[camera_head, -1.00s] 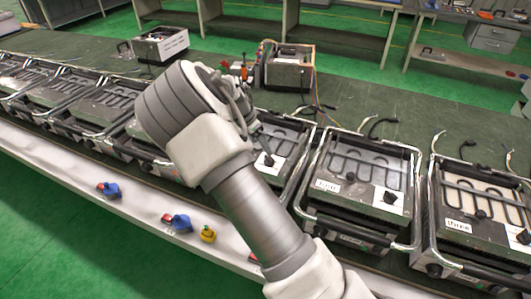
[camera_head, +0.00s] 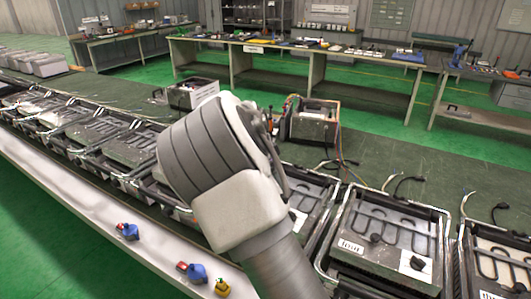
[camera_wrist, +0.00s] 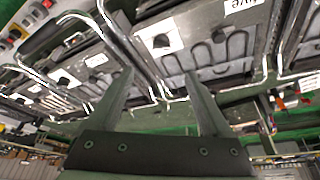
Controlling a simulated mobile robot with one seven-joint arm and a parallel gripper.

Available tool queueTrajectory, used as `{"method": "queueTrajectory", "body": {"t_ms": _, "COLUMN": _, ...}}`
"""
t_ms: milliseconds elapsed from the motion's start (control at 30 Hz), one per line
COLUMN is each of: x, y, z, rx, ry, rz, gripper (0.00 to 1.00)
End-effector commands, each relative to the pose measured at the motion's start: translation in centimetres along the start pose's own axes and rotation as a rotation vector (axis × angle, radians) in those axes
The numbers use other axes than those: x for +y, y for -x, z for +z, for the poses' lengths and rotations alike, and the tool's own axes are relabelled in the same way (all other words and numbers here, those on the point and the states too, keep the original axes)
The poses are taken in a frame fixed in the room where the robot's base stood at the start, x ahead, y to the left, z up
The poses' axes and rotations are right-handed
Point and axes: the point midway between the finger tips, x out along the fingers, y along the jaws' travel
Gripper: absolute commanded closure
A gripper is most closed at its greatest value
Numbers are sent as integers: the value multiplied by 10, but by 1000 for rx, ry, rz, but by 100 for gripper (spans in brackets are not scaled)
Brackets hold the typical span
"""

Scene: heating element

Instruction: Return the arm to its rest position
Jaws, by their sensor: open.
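My arm rises through the middle of the head view, over the row of heating element units. Its thick grey and white wrist hides the gripper there. In the wrist view my gripper (camera_wrist: 160,85) shows two dark fingers set wide apart with nothing between them. Beyond the fingers, heating element units (camera_wrist: 205,45) with metal frames and dark looped elements appear tilted. In the head view one such unit (camera_head: 385,240) sits on the bench right of my arm.
The green-topped bench (camera_head: 420,165) carries a long row of units. A box with wires (camera_head: 312,122) and another box (camera_head: 195,93) stand behind them. Blue knobs (camera_head: 195,272) and a yellow knob (camera_head: 222,288) lie on the white front ledge (camera_head: 70,195). Worktables (camera_head: 300,60) stand farther back.

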Motion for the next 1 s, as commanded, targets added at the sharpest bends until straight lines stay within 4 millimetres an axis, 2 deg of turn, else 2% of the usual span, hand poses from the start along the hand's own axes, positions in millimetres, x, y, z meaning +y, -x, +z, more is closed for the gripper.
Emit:
{"method": "queueTrajectory", "body": {"t_ms": 200, "x": 41, "y": 21, "z": -18, "rx": -122, "ry": 53, "rz": -38, "gripper": 18}}
{"method": "queueTrajectory", "body": {"t_ms": 467, "x": 100, "y": 60, "z": -25, "rx": -252, "ry": 196, "rz": -148, "gripper": 18}}
{"method": "queueTrajectory", "body": {"t_ms": 733, "x": 163, "y": 105, "z": -19, "rx": -287, "ry": 384, "rz": -295, "gripper": 18}}
{"method": "queueTrajectory", "body": {"t_ms": 1000, "x": 227, "y": 143, "z": -3, "rx": -215, "ry": 602, "rz": -426, "gripper": 18}}
